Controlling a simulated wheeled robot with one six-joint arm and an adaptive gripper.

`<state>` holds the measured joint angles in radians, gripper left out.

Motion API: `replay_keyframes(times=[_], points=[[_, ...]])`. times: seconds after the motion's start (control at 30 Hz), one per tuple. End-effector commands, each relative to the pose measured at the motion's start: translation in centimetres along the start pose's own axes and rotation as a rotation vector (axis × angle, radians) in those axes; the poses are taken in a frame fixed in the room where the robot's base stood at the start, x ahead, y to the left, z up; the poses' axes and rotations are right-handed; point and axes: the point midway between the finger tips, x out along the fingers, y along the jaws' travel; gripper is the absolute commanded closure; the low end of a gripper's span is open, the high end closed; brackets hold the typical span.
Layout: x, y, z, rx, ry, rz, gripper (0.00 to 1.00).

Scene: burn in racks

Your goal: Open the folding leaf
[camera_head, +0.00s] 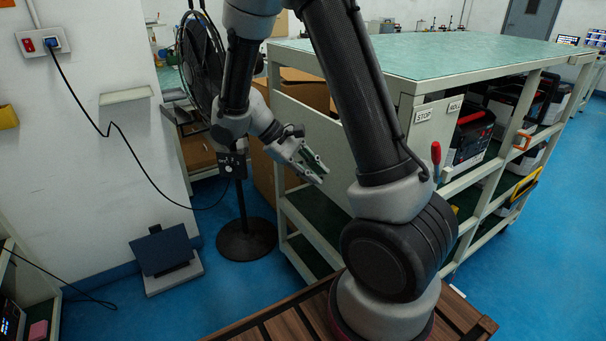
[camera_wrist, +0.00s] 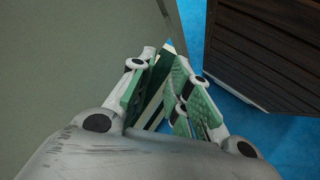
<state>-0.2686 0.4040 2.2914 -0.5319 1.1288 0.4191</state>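A pale grey-green panel, apparently the folding leaf (camera_head: 322,132), hangs down at the near end of the workbench with the teal top (camera_head: 420,54). My gripper (camera_head: 321,170) is in front of this panel, at its lower left part in the head view. The fingers look apart, with nothing held between them. In the wrist view, my gripper (camera_wrist: 170,62) points past a broad grey-green surface (camera_wrist: 70,60), apparently the leaf, on the left. Green and white shelf parts show between the fingers. I cannot tell whether a finger touches the leaf. My arm hides part of the bench end.
A red-handled lever (camera_head: 436,154) and STOP sign (camera_head: 423,115) are at the bench corner. Cardboard boxes (camera_head: 262,150) and a black fan (camera_head: 203,60) stand left of the bench. Shelves hold black-and-red units (camera_head: 472,135).

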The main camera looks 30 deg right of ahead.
Motion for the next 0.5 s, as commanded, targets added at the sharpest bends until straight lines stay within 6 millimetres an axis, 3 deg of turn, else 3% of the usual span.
replay_keyframes(times=[0.17,0.33,0.4,0.5], points=[[2.5,-0.6,-7.3,0.033,-0.081,0.300,0.81],[3.1,-0.9,-14.9,0.195,0.030,0.611,0.81],[2.4,-0.8,-17.0,0.293,0.115,0.691,0.81],[1.4,-0.3,-18.4,0.408,0.207,0.743,0.81]])
